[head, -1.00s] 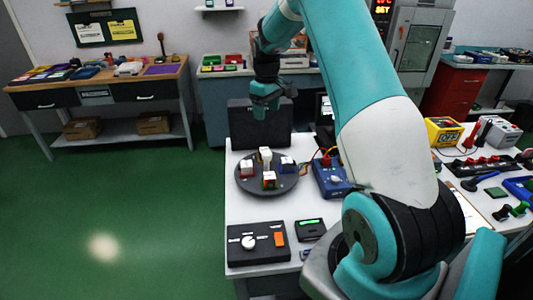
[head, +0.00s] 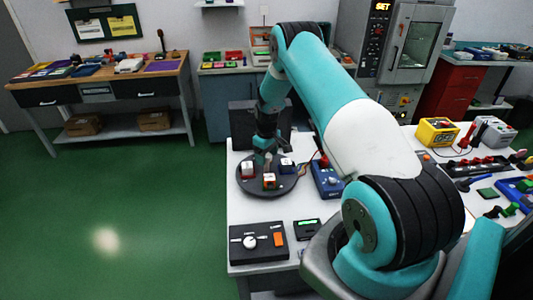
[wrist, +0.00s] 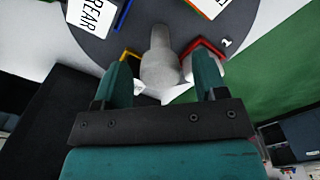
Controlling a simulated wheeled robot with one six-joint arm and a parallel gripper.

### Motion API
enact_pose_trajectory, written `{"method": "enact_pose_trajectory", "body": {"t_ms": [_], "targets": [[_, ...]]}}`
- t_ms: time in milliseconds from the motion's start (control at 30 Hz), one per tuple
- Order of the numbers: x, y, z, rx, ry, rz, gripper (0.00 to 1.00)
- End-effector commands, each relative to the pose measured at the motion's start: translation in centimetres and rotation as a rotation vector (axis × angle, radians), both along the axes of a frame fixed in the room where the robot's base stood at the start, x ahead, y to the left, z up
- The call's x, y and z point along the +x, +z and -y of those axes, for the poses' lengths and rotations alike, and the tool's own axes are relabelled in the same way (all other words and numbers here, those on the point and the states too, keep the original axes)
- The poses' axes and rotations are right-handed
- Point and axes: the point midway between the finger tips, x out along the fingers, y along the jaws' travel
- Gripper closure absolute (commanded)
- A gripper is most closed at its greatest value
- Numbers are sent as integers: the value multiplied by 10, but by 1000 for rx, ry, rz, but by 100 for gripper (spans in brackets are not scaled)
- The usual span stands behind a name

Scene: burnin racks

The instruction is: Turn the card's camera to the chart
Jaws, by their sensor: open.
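A dark round turntable (head: 290,184) sits on the white bench and carries several small coloured blocks with white tops. A pale grey post (wrist: 160,58) stands among them in the wrist view. My gripper (head: 264,156) is low over the turntable. In the wrist view its teal fingers (wrist: 161,78) are open, one on each side of the post; I cannot tell whether they touch it. A white card marked REAR (wrist: 92,14) lies at the upper left of the wrist view. No camera or chart can be clearly identified.
A black control box (head: 258,242) with a knob stands in front of the turntable. A blue meter (head: 326,178) with a red lead stands to its right. A dark panel (head: 242,118) stands behind. Red-edged (wrist: 207,48) and yellow-edged blocks are close to my fingers.

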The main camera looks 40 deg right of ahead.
Motion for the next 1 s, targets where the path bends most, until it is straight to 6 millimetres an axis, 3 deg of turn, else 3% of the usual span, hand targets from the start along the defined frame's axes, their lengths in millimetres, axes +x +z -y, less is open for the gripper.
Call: {"method": "enact_pose_trajectory", "body": {"t_ms": [300, 367, 600, 833, 1000], "targets": [[0, -4, 0, 0, 0, 0, 35], [0, -3, 0, 0, 0, 0, 46], [0, -3, 0, 0, 0, 0, 100], [2, -3, -4, 0, 14, 0, 100], [9, -4, -17, -1, 66, 1, 100]]}}
